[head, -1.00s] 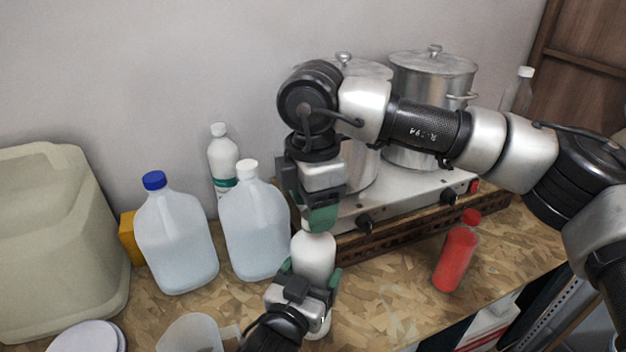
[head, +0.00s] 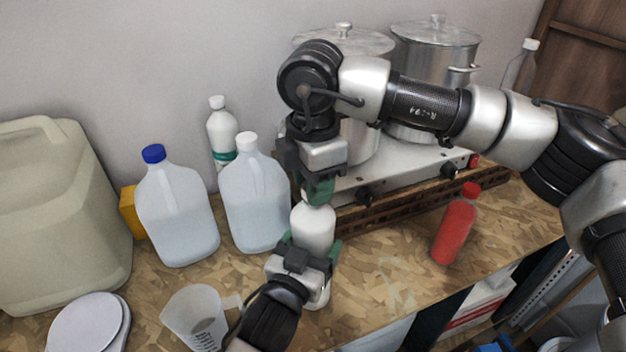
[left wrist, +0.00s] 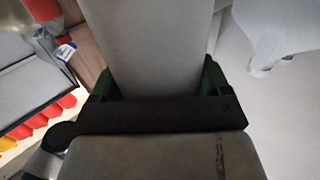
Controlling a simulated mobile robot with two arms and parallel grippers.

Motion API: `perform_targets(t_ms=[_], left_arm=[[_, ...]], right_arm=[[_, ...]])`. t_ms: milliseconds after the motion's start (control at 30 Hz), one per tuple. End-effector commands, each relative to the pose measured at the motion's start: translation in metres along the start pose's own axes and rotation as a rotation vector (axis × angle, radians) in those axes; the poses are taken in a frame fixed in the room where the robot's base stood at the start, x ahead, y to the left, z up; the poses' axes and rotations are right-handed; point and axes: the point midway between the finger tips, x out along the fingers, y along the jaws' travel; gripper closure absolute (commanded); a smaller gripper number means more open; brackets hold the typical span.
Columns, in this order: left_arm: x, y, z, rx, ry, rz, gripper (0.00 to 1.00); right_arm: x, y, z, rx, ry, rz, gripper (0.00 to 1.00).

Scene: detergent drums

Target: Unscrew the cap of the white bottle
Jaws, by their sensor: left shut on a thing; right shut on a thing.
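The white bottle (head: 313,228) stands upright near the middle of the bench in the head view. My left gripper (head: 308,254) is shut around its body from the front. The bottle also fills the upper middle of the left wrist view (left wrist: 155,45), between the green fingers of my left gripper (left wrist: 155,85). My right gripper (head: 318,192) points down from above and is shut at the bottle's top. The cap is hidden by the right gripper's green fingers, so I cannot tell how far it has turned.
Two jugs, one blue-capped (head: 178,220) and one white-capped (head: 255,200), stand left of the bottle. A red bottle (head: 456,225) stands to the right. A clear measuring jug (head: 193,318) is at the front left. A stove with pots (head: 432,75) is behind.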

Motion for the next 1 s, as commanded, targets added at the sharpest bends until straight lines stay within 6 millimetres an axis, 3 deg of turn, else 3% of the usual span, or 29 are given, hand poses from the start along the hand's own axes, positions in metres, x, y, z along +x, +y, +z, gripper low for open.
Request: perform_targets(t_ms=[1000], left_arm=[[-0.0004, 0.0004, -0.0040, 0.000, 0.012, 0.002, 0.89]], right_arm=[[-0.0018, 0.0025, 0.0036, -2.061, -0.004, -0.003, 0.95]])
